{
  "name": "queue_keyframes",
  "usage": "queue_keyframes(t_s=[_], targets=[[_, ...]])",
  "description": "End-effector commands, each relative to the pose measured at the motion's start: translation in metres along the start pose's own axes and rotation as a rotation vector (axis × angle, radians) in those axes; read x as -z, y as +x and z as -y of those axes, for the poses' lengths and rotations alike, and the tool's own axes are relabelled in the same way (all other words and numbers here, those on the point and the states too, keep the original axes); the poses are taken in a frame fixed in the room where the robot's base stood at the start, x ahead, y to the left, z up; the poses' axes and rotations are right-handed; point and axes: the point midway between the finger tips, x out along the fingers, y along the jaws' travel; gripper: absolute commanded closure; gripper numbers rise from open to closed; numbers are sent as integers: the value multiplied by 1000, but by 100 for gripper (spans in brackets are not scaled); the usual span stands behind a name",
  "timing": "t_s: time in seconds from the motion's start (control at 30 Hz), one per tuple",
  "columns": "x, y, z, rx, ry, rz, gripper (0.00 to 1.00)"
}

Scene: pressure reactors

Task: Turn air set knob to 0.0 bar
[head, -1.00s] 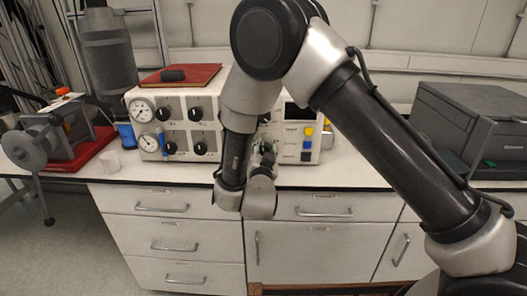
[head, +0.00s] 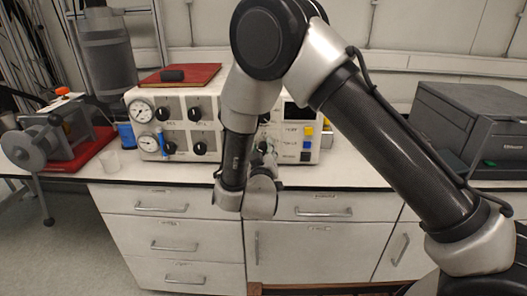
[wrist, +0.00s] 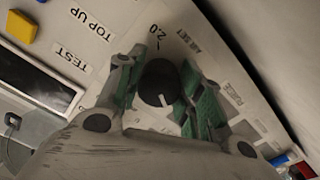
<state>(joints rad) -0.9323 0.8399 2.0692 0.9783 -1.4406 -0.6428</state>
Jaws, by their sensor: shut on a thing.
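The air set knob (wrist: 158,84) is round and black with a white pointer line. In the wrist view the line is on its lower side, pointing away from the printed 2.0 mark above it. The AIR SET label (wrist: 189,39) is up and right of it. My gripper (wrist: 161,76) has its green-padded fingers on either side of the knob and is shut on it. In the head view my gripper (head: 264,156) is at the front of the reactor panel (head: 230,118), where my own arm hides most of it and the knob.
In the wrist view, a yellow button (wrist: 21,27) and the TOP UP and TEST labels are at upper left. In the head view, gauges (head: 141,110) and other black knobs (head: 199,148) are left of my arm. A grey box (head: 470,125) stands at right on the bench.

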Motion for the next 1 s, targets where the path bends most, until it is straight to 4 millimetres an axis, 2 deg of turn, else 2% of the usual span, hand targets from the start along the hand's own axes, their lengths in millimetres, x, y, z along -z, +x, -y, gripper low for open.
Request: queue_keyframes(t_s=[1.0], targets=[[-3, -1, -1, 7, -960, 6, 87]])
